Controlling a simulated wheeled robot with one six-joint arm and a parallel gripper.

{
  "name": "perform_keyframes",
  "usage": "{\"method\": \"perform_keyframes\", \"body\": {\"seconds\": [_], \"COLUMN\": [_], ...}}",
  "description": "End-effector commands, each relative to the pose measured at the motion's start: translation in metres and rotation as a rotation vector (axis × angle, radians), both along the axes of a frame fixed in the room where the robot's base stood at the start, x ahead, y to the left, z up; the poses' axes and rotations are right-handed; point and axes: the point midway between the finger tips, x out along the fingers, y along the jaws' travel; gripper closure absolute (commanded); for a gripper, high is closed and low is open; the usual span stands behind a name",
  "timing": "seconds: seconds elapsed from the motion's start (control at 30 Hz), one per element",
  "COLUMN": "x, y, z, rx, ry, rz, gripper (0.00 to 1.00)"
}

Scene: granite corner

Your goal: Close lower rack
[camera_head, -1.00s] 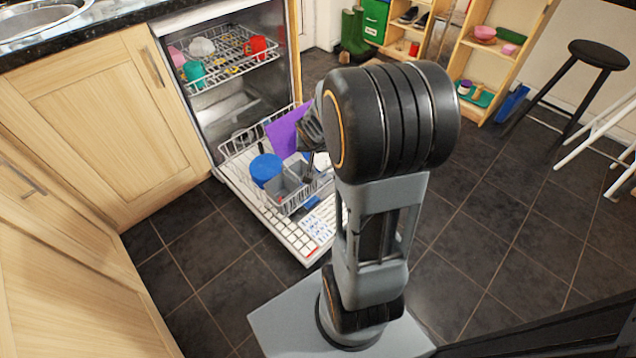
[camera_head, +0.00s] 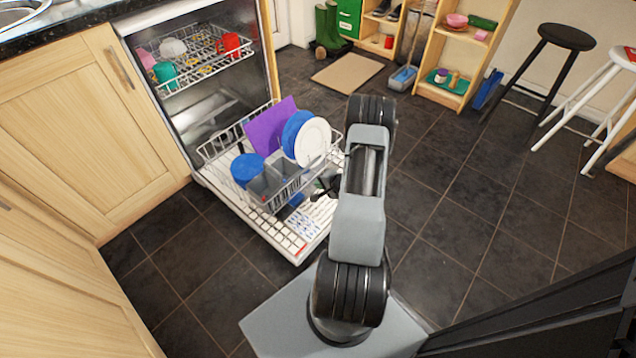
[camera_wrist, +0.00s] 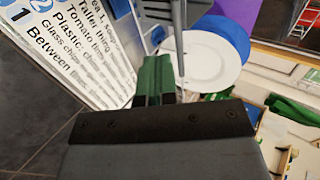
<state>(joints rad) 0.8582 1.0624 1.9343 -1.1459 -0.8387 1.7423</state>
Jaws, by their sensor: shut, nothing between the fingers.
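The lower rack (camera_head: 205,150) is a white wire rack pulled out over the lowered dishwasher door (camera_head: 290,252). It holds a purple board (camera_head: 268,128), a blue plate (camera_head: 292,128), a white plate (camera_head: 313,140), a blue bowl (camera_head: 247,169) and a grey cutlery basket (camera_head: 262,190). My gripper (camera_head: 325,188) is low by the rack's front right, beside the basket, partly hidden by my arm. In the wrist view its fingers (camera_wrist: 154,80) are shut and empty, in front of the white plate (camera_wrist: 205,66). I cannot tell whether they touch the rack.
The upper rack (camera_head: 205,62) with cups is also partly out. Wooden cabinets (camera_head: 75,90) stand at left. A mat (camera_head: 347,73), green boots (camera_head: 328,28), a shelf (camera_head: 455,50) and stools (camera_head: 565,38) stand behind. The dark floor (camera_head: 455,200) at right is clear.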

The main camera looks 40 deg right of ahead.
Motion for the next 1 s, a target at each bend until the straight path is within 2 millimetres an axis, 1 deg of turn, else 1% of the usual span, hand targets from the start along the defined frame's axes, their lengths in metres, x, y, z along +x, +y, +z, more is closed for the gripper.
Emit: {"method": "perform_keyframes", "body": {"seconds": [0.03,0.2,0.4,0.5,0.7,1.0], "x": [0.008,0.034,0.06,0.074,0.091,0.097], "y": [0.002,0.007,0.012,0.014,0.017,0.017], "z": [-0.011,-0.032,-0.052,-0.053,-0.054,-0.054], "rx": [-0.002,-0.003,-0.003,-0.005,-0.003,-0.003], "ry": [0.001,0.0,0.001,-0.001,0.0,0.001], "rz": [0.004,0.005,0.003,0.004,0.002,0.001], "gripper": [1.0,1.0,1.0,1.0,1.0,1.0]}}
